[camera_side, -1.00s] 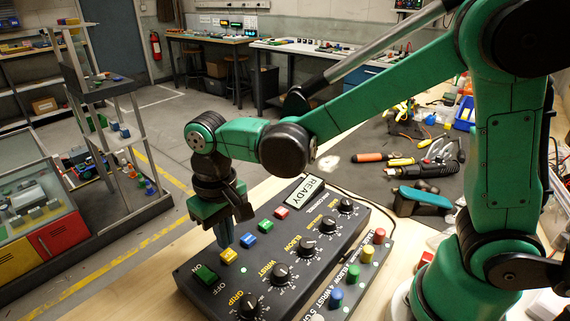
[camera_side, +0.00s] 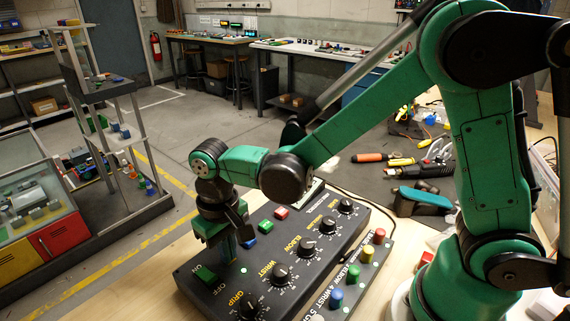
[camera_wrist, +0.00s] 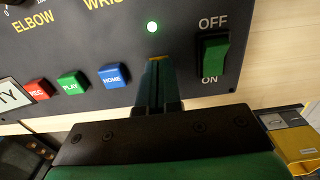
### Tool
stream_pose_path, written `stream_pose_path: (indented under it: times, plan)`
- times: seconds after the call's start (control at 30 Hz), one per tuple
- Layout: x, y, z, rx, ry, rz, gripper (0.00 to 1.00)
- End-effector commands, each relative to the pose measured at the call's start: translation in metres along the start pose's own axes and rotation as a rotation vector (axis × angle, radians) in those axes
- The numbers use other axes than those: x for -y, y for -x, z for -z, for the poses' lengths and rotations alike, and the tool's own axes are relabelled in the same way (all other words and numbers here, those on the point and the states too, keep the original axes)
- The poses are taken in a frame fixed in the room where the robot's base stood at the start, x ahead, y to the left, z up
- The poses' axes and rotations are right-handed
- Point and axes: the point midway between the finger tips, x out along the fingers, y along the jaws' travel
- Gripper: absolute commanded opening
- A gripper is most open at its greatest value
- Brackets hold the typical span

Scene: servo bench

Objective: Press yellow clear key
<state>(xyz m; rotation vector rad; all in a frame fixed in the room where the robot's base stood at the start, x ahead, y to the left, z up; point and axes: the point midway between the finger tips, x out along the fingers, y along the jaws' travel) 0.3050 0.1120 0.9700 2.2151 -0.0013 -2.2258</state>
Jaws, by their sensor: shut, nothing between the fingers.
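My gripper (camera_side: 227,256) points down over the front-left part of the dark control box (camera_side: 330,235), its fingers shut and empty. In the wrist view my gripper (camera_wrist: 158,75) reaches the panel between the blue HOME key and the green switch. The yellow key is hidden behind the fingers in the side view.
The blue HOME key (camera_wrist: 113,75), green PLAY key (camera_wrist: 72,83) and red REC key (camera_wrist: 38,89) stand in a row to the left. The green ON/OFF switch (camera_wrist: 215,57) is close on the right. A lit green lamp (camera_wrist: 152,27) and several knobs lie beyond.

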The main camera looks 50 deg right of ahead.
Motion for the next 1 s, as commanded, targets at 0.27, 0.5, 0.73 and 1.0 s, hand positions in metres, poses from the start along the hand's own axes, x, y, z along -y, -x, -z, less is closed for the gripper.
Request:
stream_pose_path:
  times: [0.27,0.5,0.73,1.0]
  plan:
    - [0.0,-0.002,0.001,-0.013,-0.001,0.004,0.0]
    - [0.0,0.034,0.0,-0.008,-0.001,0.002,0.0]
    - [0.0,0.082,0.0,-0.004,0.0,0.001,0.0]
    - [0.0,0.126,-0.001,-0.003,0.0,0.001,0.0]
